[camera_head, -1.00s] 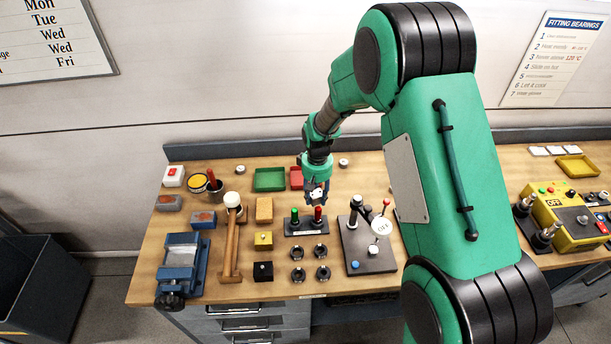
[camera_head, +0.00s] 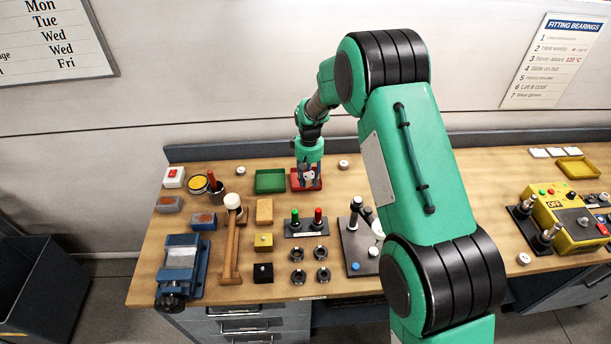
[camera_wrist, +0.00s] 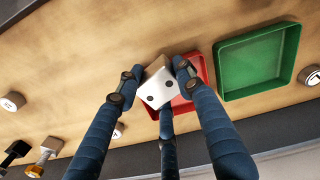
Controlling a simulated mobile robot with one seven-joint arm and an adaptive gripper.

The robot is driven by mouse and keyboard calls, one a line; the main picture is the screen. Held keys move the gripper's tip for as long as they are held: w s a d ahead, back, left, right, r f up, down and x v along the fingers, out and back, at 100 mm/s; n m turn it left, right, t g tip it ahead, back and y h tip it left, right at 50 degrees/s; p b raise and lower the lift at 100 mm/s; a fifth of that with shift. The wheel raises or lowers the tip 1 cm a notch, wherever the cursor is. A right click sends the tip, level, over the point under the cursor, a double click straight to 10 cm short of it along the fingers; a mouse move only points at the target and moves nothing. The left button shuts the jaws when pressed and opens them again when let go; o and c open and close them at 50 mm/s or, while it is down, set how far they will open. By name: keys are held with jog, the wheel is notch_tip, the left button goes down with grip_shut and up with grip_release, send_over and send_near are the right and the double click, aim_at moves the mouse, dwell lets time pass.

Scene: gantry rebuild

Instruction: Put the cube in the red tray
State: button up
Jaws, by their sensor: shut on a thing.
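The cube is white with dark dots (camera_wrist: 157,88) and sits between the fingers of my gripper (camera_wrist: 150,80) in the wrist view. My gripper is shut on it. The red tray (camera_wrist: 205,62) lies behind the cube in the wrist view, partly hidden by the cube and fingers. In the head view my gripper (camera_head: 308,178) is over the red tray (camera_head: 295,185), at the back of the bench. The cube (camera_head: 309,176) shows small between the fingers there. I cannot tell how high it is above the tray floor.
A green tray (camera_head: 270,181) stands just left of the red tray. A switch block with green and red levers (camera_head: 306,226) is in front. A round white-topped piece (camera_head: 343,164) is to the right. A mallet (camera_head: 232,235) and a vise (camera_head: 183,265) stand further left.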

aim_at(306, 175)
jog(key=shift+w+a+f, duration=0.1)
jog(key=shift+w+a, duration=0.1)
jog(key=shift+w, duration=1.15)
jog(key=shift+w+a+f, duration=0.1)
jog(key=shift+w+a, duration=0.1)
jog(key=shift+w, duration=1.15)
jog(key=shift+f, duration=1.8)
jog(key=shift+f, duration=0.1)
jog(key=o, duration=1.1)
notch_tip(306, 175, up, 12)
jog(key=shift+r, duration=0.1)
